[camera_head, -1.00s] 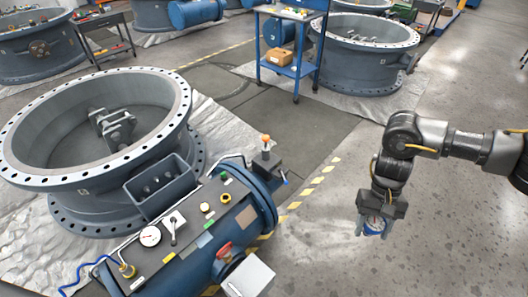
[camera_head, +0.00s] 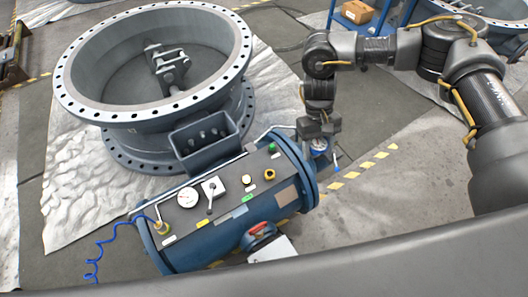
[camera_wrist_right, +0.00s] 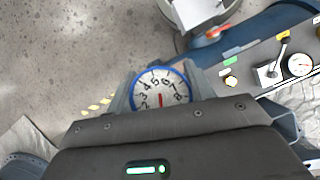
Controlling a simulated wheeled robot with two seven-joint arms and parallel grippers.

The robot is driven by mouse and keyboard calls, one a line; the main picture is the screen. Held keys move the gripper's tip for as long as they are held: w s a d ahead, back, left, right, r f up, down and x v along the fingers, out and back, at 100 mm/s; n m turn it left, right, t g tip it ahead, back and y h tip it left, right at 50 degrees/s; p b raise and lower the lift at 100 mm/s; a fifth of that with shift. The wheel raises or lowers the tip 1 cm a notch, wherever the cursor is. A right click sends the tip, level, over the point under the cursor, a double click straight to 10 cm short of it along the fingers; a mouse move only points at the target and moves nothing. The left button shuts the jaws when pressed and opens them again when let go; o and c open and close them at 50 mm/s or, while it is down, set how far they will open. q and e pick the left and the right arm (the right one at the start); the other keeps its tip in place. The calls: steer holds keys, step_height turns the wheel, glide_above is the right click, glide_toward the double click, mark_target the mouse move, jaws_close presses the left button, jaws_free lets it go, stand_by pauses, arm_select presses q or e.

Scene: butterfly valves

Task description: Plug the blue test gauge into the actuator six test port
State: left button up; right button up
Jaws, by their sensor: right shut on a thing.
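My right gripper (camera_head: 320,140) is shut on the blue test gauge (camera_head: 319,147), at the right end of the blue actuator cylinder (camera_head: 210,238). In the right wrist view the gauge (camera_wrist_right: 160,88) shows a white numbered dial with a blue rim, held between the fingers. The actuator's dark top panel (camera_head: 232,202) carries a white dial gauge (camera_head: 187,197), a lever on a white plate (camera_head: 213,189), a green fitting (camera_head: 272,148) and a yellow ring fitting (camera_head: 269,174). I cannot read which fitting is the six test port. My left gripper is not in view.
A large flanged valve ring (camera_head: 155,65) stands behind the actuator on crinkled sheeting (camera_head: 70,190). A coiled blue hose (camera_head: 98,250) runs from the panel's left end. A red handle (camera_head: 262,230) sticks out in front.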

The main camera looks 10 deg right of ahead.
steer(key=w+a+f+m+t+y+b, duration=0.1)
steer(key=w+a+f+m, duration=0.3)
steer(key=m, duration=0.6)
steer(key=w+a+f+m+t+y+b, duration=0.1)
steer(key=w+a+f+m+t+y, duration=0.3)
steer(key=a+f+m, duration=0.4)
step_height(320, 180, down, 3)
steer(key=m, duration=0.2)
steer(key=shift+w+a+r+m, duration=0.2)
steer(key=shift+w+a+m, duration=0.05)
steer(key=shift+w+m, duration=0.15)
steer(key=shift+f+b, duration=0.1)
steer(key=shift+b, duration=0.2)
